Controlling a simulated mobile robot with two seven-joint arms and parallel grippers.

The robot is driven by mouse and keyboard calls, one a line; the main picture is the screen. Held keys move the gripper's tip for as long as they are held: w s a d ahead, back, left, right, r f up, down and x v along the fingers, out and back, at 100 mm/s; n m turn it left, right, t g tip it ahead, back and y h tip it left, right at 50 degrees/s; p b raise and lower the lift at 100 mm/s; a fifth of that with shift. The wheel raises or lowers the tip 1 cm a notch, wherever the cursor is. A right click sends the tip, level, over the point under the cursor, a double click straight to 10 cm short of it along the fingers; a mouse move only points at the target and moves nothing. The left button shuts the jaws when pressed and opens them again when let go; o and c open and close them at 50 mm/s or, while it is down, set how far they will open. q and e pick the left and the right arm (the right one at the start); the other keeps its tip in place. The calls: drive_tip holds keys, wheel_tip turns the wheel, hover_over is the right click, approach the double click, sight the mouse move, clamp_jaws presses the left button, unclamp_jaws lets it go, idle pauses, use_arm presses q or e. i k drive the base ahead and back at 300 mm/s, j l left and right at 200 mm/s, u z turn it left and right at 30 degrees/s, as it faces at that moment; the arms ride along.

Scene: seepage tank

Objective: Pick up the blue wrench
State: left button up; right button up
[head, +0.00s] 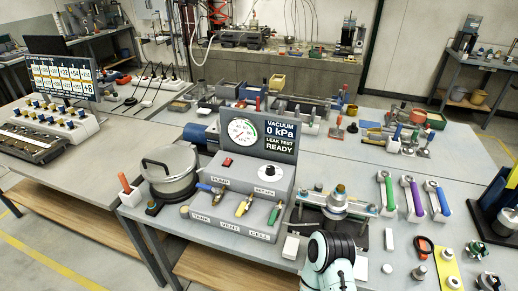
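Three wrench-like tools with silver heads lie side by side on the grey bench, right of centre. A white and black arm part of mine shows at the bottom centre, below these tools. Neither of my grippers is in view.
A vacuum gauge panel (268,133) stands on a grey valve box (235,213) left of the tools. A metal clamp fixture (336,202) stands between box and tools. An orange-black tool (424,247) and a yellow plate (447,268) lie nearer. Bench behind the tools is fairly clear.

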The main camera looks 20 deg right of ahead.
sight(445, 208)
drive_tip(key=z, duration=1.35)
